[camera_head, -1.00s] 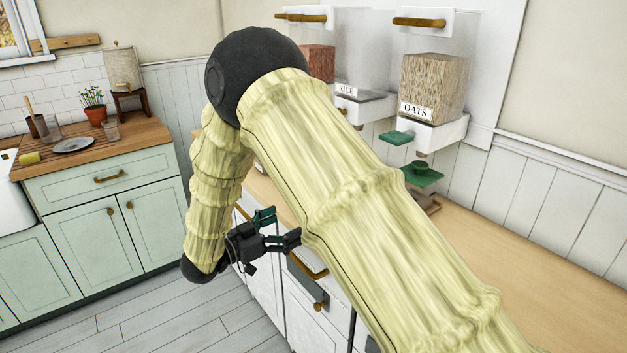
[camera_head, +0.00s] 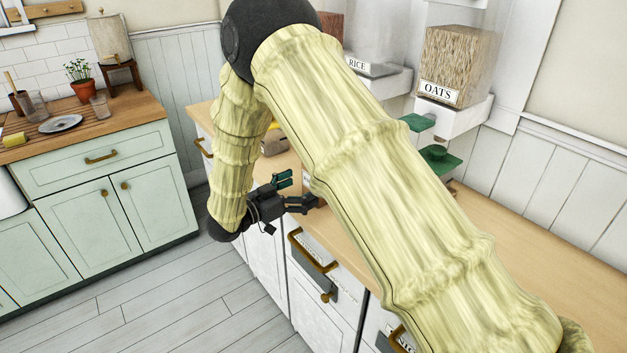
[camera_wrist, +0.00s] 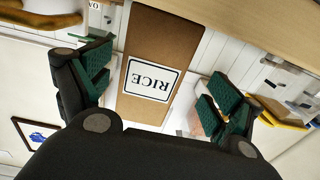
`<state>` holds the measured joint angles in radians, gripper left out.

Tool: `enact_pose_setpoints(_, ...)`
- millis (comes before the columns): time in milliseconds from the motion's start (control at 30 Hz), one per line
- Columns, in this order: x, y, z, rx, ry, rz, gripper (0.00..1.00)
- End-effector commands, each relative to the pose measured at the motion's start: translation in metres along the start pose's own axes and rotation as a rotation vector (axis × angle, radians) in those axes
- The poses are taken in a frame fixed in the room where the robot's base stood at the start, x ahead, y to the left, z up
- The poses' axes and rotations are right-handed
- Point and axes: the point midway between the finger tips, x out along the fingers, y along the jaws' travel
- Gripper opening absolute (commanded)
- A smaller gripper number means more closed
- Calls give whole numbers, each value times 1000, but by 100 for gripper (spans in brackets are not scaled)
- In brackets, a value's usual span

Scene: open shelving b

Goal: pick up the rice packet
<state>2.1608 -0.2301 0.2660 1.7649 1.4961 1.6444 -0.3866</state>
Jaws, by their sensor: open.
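The rice packet is a brown block with a white RICE label (camera_wrist: 150,80), upside down in the wrist view. In that view it stands between the two spread green-padded fingers of my gripper (camera_wrist: 158,75), with a gap on each side. My gripper is open and holds nothing. In the head view my gripper (camera_head: 294,190) is at the front edge of the wooden counter, its fingers pointing over the counter. There my arm hides most or all of the packet.
A green dispenser part (camera_head: 440,160) sits low behind my arm. Drawers with brass handles (camera_head: 313,250) lie below. A sage-green cabinet (camera_head: 100,185) stands at left. The floor between is clear.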

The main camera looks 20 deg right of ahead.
Motion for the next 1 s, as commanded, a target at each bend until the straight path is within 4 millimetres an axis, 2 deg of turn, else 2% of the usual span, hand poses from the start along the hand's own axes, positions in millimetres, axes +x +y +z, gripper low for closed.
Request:
enact_pose_setpoints(267, 30, 7, -12, 0, 0, 1, 92)
enact_pose_setpoints(400, 45, 5, -9, 1, -1, -1, 92)
enact_pose_setpoints(667, 48, 5, -8, 1, 0, -2, 92)
enact_pose_setpoints(1000, 47, 4, -8, 1, 0, -3, 34)
